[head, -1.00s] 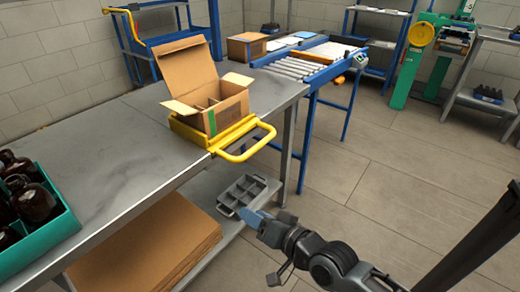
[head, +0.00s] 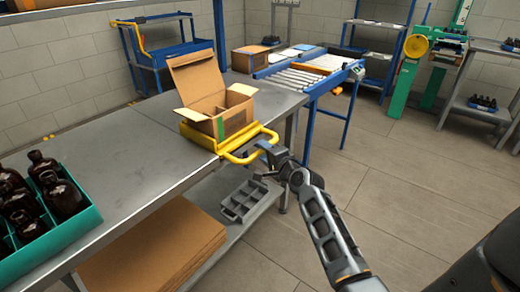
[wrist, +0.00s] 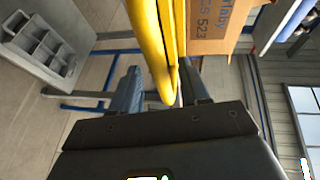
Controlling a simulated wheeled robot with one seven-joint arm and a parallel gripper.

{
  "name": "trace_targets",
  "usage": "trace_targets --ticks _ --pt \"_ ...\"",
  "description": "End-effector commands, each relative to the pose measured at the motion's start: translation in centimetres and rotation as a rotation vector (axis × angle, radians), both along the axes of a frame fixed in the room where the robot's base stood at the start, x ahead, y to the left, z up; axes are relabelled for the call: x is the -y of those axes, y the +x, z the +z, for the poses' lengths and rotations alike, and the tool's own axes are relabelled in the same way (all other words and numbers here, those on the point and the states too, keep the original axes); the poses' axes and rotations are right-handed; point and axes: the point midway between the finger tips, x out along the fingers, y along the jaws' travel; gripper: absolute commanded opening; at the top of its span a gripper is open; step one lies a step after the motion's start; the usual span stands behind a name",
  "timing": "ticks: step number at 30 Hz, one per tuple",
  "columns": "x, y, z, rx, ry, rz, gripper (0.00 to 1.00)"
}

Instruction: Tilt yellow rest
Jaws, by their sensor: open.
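The yellow rest (head: 198,139) sits flat at the near edge of the steel table, with its looped handle sticking out past the edge. An open cardboard box (head: 205,121) stands on it, flaps up. My gripper (head: 266,148) is at the outer right end of the handle. In the wrist view, the yellow handle bar (wrist: 150,45) runs down between the two open fingers of my gripper (wrist: 160,88). Whether either finger touches the bar I cannot tell. The box (wrist: 208,28) also shows beyond it, with printed text.
A green crate (head: 65,232) of amber bottles (head: 62,197) stands on the table at left. A grey compartment tray (head: 243,201) and flat cardboard lie on the lower shelf. A roller conveyor (head: 292,80) stands behind. The floor at right is clear.

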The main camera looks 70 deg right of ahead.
Motion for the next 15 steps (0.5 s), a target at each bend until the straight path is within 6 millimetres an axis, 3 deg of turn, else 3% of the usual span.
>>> trace_targets --ticks 6,15 --pt "1.6 2.2 -0.5 0.001 -0.001 0.0 0.45" --pt "2.0 2.8 -0.6 -0.001 -0.002 0.0 0.45"
